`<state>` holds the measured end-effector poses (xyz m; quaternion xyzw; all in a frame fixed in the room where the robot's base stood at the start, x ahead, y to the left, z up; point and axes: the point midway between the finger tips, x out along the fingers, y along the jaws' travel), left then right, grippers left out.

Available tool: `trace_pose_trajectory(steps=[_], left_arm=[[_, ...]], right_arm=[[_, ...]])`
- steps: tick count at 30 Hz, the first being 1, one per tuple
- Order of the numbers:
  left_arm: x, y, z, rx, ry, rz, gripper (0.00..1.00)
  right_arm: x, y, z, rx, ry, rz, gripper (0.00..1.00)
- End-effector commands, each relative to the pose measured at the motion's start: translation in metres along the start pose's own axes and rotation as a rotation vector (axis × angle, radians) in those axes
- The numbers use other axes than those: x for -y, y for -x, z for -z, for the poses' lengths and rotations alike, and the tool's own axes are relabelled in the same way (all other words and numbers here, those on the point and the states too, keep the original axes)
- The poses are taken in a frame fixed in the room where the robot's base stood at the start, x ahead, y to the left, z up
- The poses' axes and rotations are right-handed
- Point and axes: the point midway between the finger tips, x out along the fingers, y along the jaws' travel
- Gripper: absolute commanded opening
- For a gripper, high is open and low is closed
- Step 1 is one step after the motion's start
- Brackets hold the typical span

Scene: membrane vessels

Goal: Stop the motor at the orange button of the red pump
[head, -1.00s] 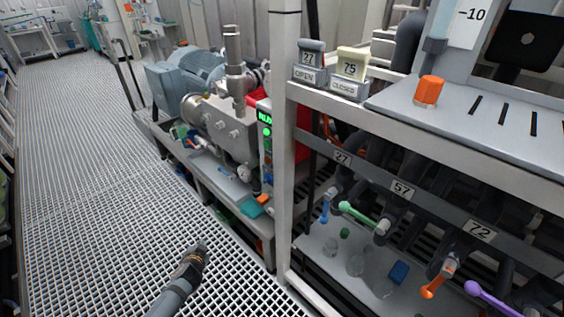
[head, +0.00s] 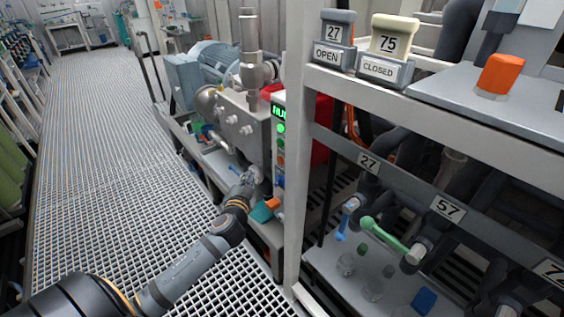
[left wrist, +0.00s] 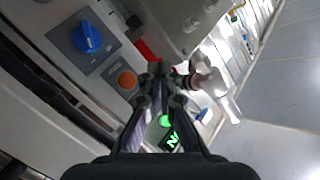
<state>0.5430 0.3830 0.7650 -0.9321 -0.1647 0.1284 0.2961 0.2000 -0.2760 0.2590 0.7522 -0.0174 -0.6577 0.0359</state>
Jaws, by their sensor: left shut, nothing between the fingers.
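The control panel (head: 279,120) of the pump stands left of the white frame post. Its display reads green RUN letters, with a lit green lamp (head: 281,128) below. Red surface (head: 322,128) shows behind the post. In the left wrist view, the round orange button (left wrist: 127,80) lies between the blue knob (left wrist: 88,37) and the lit green lamp (left wrist: 165,121). My left gripper (head: 249,177) is in front of the pump, left of the panel. It is shut and empty; its fingertips (left wrist: 158,68) appear right of the orange button, apart from it. My right gripper is not in view.
The white frame post (head: 297,150) stands close to the panel's right side. Right of it are a rack with coloured valve handles (head: 384,234) and another orange knob (head: 500,75). The metal pump body (head: 238,125) is left of the panel. The grated floor (head: 110,190) is clear.

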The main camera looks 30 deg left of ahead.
Motion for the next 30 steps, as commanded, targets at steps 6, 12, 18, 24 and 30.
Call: trace_pose_trajectory(steps=[6, 12, 18, 24, 30], left_arm=[[-0.003, -0.004, 0.001, 0.003, 0.004, 0.001, 0.00], [-0.017, -0.022, 0.015, 0.000, 0.009, -0.001, 0.00], [-0.032, -0.042, 0.030, 0.000, 0.006, -0.002, 0.00], [-0.042, -0.057, 0.040, 0.002, 0.004, -0.001, 0.00], [-0.045, -0.062, 0.044, 0.001, 0.001, -0.001, 0.00]], right_arm=[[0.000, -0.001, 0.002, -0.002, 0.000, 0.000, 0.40], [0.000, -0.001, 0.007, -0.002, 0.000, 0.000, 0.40], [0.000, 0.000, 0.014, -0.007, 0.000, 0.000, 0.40], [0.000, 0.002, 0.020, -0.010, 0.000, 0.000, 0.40], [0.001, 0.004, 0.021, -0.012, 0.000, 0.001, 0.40]])
